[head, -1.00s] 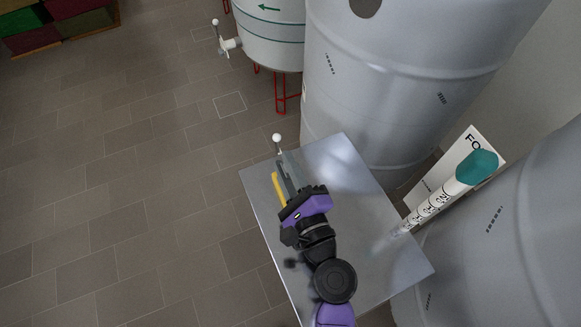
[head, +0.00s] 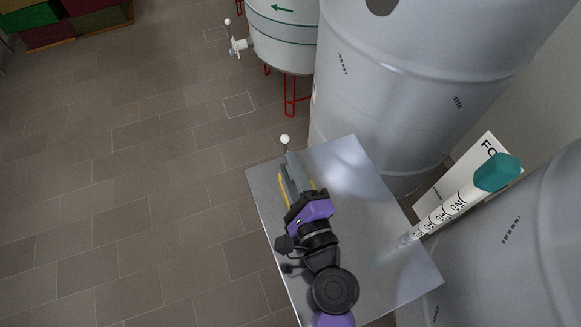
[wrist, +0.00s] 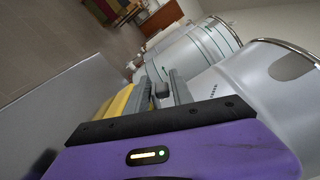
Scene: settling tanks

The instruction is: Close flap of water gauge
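The water gauge (head: 447,212) is a white tube with dark markings, leaning up at the right in the head view. A teal cap (head: 497,172) covers its top end; I cannot tell whether this is the flap or how it stands. My gripper (head: 290,159) is over the metal table top, well left of the gauge and pointing away from it. In the wrist view its two grey fingers (wrist: 160,88) stand apart, with a small dark block showing between them that I cannot identify. The gauge is not visible in the wrist view.
A white ball on a thin rod (head: 285,139) shows just beyond my fingertips, at the far edge of the metal table (head: 385,290). Large grey tanks (head: 400,90) stand behind and right. A smaller banded tank (head: 283,40) is farther back. Tiled floor on the left is clear.

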